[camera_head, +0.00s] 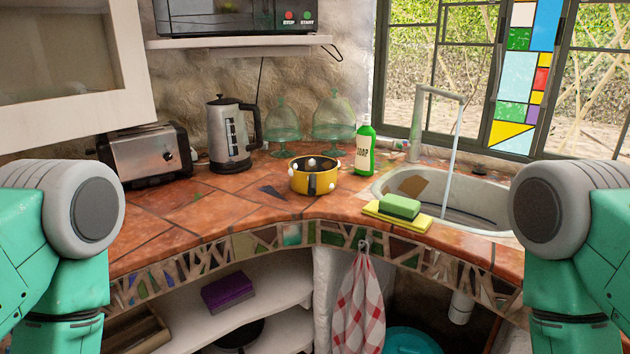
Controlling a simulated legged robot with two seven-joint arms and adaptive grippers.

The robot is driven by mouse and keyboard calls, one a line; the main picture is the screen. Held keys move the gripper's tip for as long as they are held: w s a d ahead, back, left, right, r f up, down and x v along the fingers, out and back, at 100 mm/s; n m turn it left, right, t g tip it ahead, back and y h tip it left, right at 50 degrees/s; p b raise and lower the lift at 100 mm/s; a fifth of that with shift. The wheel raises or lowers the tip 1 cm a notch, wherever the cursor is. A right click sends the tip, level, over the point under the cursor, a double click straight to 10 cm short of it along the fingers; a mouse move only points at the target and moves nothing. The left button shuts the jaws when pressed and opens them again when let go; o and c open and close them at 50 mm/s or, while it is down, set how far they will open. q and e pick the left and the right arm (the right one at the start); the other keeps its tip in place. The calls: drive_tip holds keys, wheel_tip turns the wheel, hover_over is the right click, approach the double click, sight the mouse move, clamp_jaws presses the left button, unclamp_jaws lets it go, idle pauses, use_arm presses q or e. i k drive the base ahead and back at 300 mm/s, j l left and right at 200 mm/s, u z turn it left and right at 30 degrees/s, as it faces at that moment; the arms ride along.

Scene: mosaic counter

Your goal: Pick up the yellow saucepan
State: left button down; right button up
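The yellow saucepan (301,183) stands upright on the orange tiled counter (230,215), near the middle of the picture. White knobs show around its side, and a dark handle part shows at its front. Its inside is dark, with something pale in it that I cannot make out. My left and right arms show only as green and grey links at the picture's left and right edges. Both grippers are outside the view, and nothing of mine is near the saucepan.
A green soap bottle (364,148) stands right of the saucepan. A green sponge (399,206) lies on a yellow cloth (418,222) by the sink (470,226), where water runs. A kettle (229,135), toaster (148,155) and glass domes (333,122) stand behind. Counter left of the saucepan is clear.

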sight(312, 176)
drive_tip(key=z, duration=0.65)
drive_tip(key=i+j+z, duration=0.15)
drive_tip(key=j+z, duration=0.95)
drive_tip(key=j, duration=0.2)
drive_tip(key=i, duration=0.05)
